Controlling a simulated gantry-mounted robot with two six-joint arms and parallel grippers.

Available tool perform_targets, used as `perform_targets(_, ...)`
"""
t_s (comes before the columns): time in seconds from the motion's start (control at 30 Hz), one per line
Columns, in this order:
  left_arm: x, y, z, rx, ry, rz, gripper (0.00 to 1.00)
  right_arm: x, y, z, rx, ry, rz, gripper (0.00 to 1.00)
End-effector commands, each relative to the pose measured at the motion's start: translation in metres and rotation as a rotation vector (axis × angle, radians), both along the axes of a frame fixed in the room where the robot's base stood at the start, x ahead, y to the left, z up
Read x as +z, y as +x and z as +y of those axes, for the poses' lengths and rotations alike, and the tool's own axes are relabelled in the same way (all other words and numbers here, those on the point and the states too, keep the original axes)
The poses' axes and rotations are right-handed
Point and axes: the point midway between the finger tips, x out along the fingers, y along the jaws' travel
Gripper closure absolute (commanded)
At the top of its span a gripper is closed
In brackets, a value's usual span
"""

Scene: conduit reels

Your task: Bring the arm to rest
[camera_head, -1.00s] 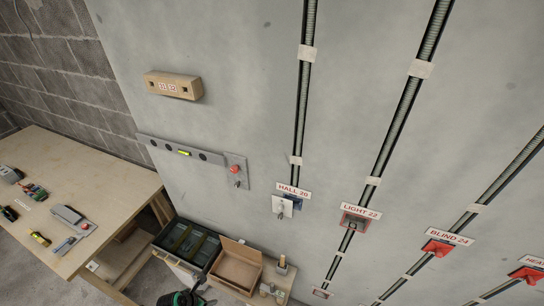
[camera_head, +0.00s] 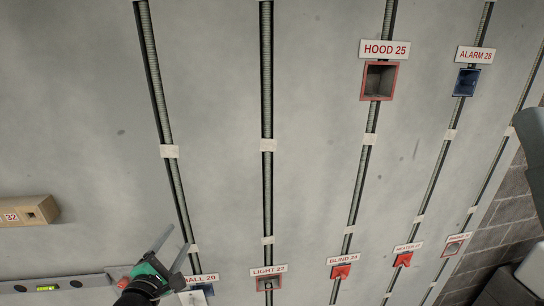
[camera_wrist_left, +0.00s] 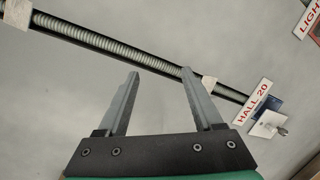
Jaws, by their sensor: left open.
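My left gripper (camera_head: 177,238), green and black with two grey fingers, is in the lower left of the head view, in front of the wall just left of the HALL 20 label (camera_head: 200,279). In the left wrist view its fingers (camera_wrist_left: 160,73) are spread apart with nothing between them. Behind them a grey corrugated conduit (camera_wrist_left: 110,45) runs in a dark slot across the wall. The HALL 20 label also shows there (camera_wrist_left: 253,102), right of the fingers, with a white plate (camera_wrist_left: 268,124) beside it. My right gripper is not seen.
More conduits run down the wall to boxes labelled LIGHT 22 (camera_head: 268,284), BLIND 24 (camera_head: 340,272), HOOD 25 (camera_head: 379,82) and ALARM 28 (camera_head: 467,82). A wooden block (camera_head: 28,211) and a grey rail with a level vial (camera_head: 47,288) are at the left. The upper left wall is bare.

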Motion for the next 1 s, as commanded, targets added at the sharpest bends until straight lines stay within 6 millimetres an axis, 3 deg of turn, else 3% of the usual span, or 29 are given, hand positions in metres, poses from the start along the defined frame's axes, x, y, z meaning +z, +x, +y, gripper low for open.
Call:
perform_targets(0.03, 0.047, -0.003, -0.016, -0.026, 0.082, -0.080, 0.32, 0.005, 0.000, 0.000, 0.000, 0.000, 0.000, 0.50)
perform_targets(0.1, 0.105, -0.014, -0.036, -0.045, 0.218, -0.191, 0.32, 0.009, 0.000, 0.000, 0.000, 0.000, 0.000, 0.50)
perform_targets(0.27, 0.232, -0.065, -0.075, -0.019, 0.563, -0.457, 0.32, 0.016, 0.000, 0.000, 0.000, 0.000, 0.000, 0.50)
perform_targets(0.4, 0.329, -0.141, -0.094, 0.130, 0.921, -0.684, 0.32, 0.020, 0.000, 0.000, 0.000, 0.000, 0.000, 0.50)
perform_targets(0.5, 0.377, -0.212, -0.089, 0.360, 1.255, -0.791, 0.32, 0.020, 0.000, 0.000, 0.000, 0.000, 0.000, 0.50)
perform_targets(0.6, 0.393, -0.256, -0.081, 0.580, 1.581, -0.763, 0.32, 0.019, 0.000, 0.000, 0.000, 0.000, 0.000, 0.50)
perform_targets(0.63, 0.393, -0.260, -0.080, 0.622, 1.661, -0.739, 0.32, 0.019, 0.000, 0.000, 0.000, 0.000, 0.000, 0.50)
perform_targets(0.8, 0.390, -0.255, -0.079, 0.714, 1.944, -0.624, 0.32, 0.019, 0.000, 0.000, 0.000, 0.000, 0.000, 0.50)
perform_targets(1.0, 0.389, -0.255, -0.079, 0.730, 1.984, -0.610, 0.32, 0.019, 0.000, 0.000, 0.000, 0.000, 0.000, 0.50)
